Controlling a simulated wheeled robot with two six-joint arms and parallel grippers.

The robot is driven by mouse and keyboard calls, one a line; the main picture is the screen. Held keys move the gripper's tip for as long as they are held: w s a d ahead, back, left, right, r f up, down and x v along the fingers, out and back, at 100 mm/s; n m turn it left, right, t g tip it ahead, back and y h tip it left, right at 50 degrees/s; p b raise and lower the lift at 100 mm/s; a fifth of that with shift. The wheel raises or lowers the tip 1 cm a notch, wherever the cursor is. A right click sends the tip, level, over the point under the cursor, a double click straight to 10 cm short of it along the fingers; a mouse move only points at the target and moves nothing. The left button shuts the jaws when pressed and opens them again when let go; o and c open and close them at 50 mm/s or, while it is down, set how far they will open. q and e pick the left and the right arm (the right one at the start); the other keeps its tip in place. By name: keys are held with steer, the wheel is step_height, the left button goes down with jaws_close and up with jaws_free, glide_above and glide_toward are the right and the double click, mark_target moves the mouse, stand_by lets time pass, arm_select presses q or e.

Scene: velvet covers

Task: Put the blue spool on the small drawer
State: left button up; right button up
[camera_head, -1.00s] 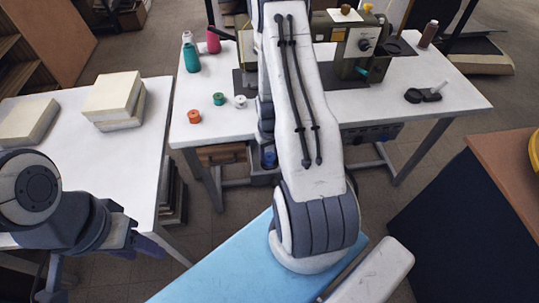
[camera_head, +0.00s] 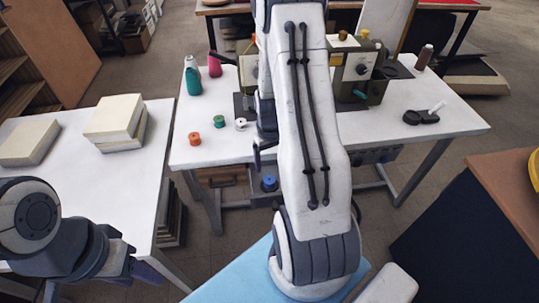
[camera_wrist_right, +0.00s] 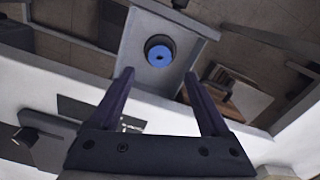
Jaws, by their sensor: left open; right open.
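The blue spool (camera_head: 269,183) sits low, just below the front edge of the white table. In the right wrist view the spool (camera_wrist_right: 160,51) rests on a light grey surface, between and beyond the fingertips. My right gripper (camera_wrist_right: 158,75) is open and empty, apart from the spool. In the head view it is mostly hidden by my right arm. A small wooden drawer (camera_head: 218,177) is under the table, left of the spool; it seems to show at the right in the wrist view (camera_wrist_right: 240,97). My left gripper (camera_head: 152,269) is at the lower left, away from the spool, and holds nothing visible.
Orange (camera_head: 194,139), green (camera_head: 219,121) and white (camera_head: 240,123) spools stand on the white table (camera_head: 410,130), near a sewing machine (camera_head: 356,68). A side table with pale stacked blocks (camera_head: 115,117) is at the left. A light blue surface (camera_head: 235,277) lies in front.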

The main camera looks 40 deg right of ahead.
steer(key=shift+r, duration=1.55)
steer(key=a+r+n, duration=0.2)
steer(key=a+r, duration=0.1)
steer(key=a, duration=0.3)
steer(key=s+a+r+n, duration=0.1)
steer(key=a+r, duration=0.2)
steer(key=a, duration=0.4)
steer(key=a+r+n, duration=0.2)
steer(key=a+r, duration=0.2)
steer(key=a, duration=0.2)
steer(key=s+a+r+n, duration=0.2)
steer(key=s+a+r, duration=0.1)
steer(key=s+a, duration=0.3)
steer(key=s+a+r+n+y+p, duration=0.1)
steer(key=s+a+r+n, duration=0.2)
steer(key=s+a, duration=0.3)
steer(key=s+r, duration=0.1)
steer(key=s, duration=0.2)
steer(key=shift+s, duration=0.2)
steer(key=shift+r, duration=0.1)
